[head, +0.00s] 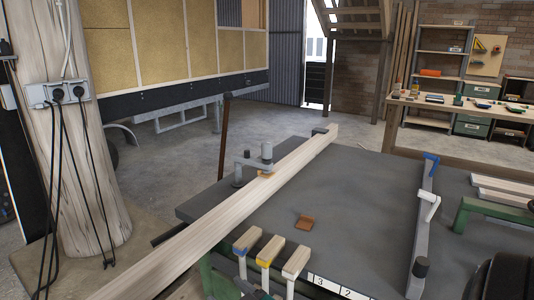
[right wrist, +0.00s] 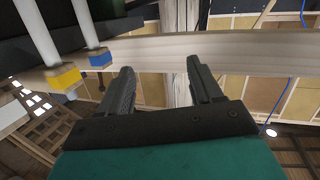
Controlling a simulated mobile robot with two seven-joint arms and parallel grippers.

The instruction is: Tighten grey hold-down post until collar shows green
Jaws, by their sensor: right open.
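A grey hold-down (head: 254,162) stands at the far left part of the dark bench top. It has an upright grey cylinder (head: 267,151) over a long pale timber beam (head: 230,203), and a shorter post at its left. A small orange-yellow piece (head: 267,174) shows under the cylinder, on the beam; I cannot tell if it is the collar. I see no green there. My right gripper (right wrist: 161,82) is open and empty in the right wrist view, with the beam (right wrist: 225,52) behind its fingers. My left gripper is out of view.
Blue, yellow and pale-topped handles (head: 267,250) stand at the bench's front edge. A small brown block (head: 304,222) lies on the bench top (head: 345,185). The middle bench top is mostly clear.

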